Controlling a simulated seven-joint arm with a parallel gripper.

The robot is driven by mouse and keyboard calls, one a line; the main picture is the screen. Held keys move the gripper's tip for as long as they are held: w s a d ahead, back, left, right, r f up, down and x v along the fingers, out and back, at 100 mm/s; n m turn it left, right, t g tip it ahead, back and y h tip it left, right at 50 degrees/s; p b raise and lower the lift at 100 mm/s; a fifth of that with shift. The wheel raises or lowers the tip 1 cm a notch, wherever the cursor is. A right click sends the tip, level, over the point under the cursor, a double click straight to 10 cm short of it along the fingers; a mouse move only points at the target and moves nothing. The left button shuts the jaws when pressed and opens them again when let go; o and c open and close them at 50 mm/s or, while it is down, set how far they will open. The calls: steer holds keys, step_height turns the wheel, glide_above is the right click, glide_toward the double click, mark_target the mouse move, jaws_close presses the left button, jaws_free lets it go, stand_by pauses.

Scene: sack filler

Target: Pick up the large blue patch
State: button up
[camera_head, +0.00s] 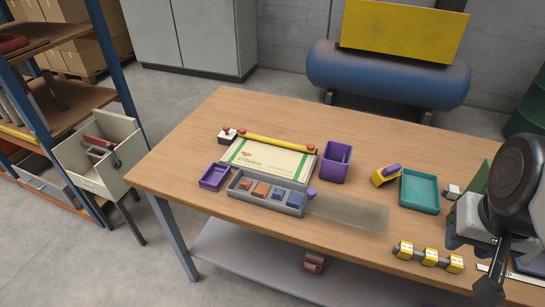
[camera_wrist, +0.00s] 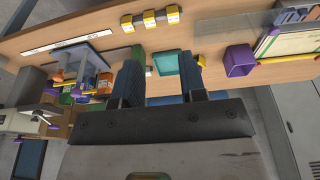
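The large blue patch (camera_head: 294,199) lies in the right compartment of a grey divided tray (camera_head: 240,193) on the workbench. A smaller blue patch (camera_head: 278,193) and two orange-brown patches (camera_head: 261,189) lie in the compartments to its left. In the wrist view, part of what looks like the tray (camera_wrist: 292,17) shows at the upper right, too small to tell the patches apart. My gripper (camera_wrist: 160,65) is open and empty, its two dark fingers apart. It is far to the right of the tray; in the head view my arm fills the right edge and the fingertips are not clear.
A printed sack (camera_head: 268,160) under a yellow bar lies behind the tray. A purple cup (camera_head: 335,163), teal tray (camera_head: 419,190) and yellow tool (camera_head: 385,176) stand between tray and arm. Yellow-marked blocks (camera_head: 429,257) lie near the front. A translucent strip (camera_head: 350,213) lies right of the tray.

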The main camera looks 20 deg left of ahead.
steer(key=w+a+f+m+g, duration=0.1)
steer(key=w+a+f+m, duration=0.2)
steer(key=w+a+m, duration=1.05)
steer(key=w+a+f+m, duration=0.1)
steer(key=a+f, duration=0.3)
steer(key=a, duration=0.7)
steer(key=w+a+f+m+g, duration=0.1)
steer(key=a+f, duration=0.4)
steer(key=a, duration=0.7)
steer(key=w+a+f+m, duration=0.2)
steer(key=w+a+f, duration=0.1)
steer(key=a, duration=0.9)
steer(key=shift+w+f+g, duration=0.15)
steer(key=shift+f+g, duration=0.15)
steer(key=shift+f, duration=0.6)
steer(key=shift+f, duration=0.1)
steer(key=shift+f, duration=1.2)
